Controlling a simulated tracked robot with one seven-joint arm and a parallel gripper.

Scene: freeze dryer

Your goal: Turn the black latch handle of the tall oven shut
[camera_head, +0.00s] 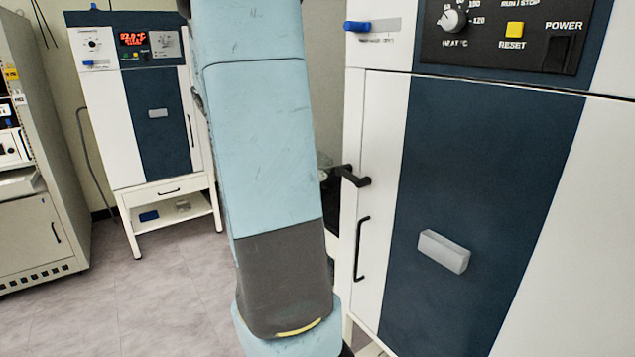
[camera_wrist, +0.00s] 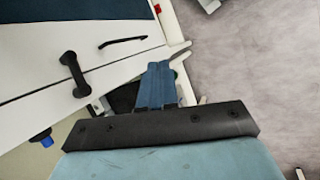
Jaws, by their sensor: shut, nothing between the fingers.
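The tall oven (camera_head: 385,190) stands at the right in the head view, with a white front and a dark blue panel. Its black latch handle (camera_head: 356,178) sits at the door's left edge, lying roughly crosswise over the seam. In the wrist view the latch handle (camera_wrist: 74,75) shows at upper left, on the white front (camera_wrist: 35,85). My gripper (camera_wrist: 158,70) is shut and empty, to the right of the latch in the wrist view and apart from it. In the head view my arm crosses the middle and my gripper is not visible.
A thin black pull handle (camera_head: 361,248) is below the latch. A blue lever (camera_head: 357,26) sticks out near the oven's top. A second similar oven (camera_head: 105,125) stands at the back left, and a grey cabinet (camera_head: 40,225) at far left. The floor (camera_head: 160,290) between is clear.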

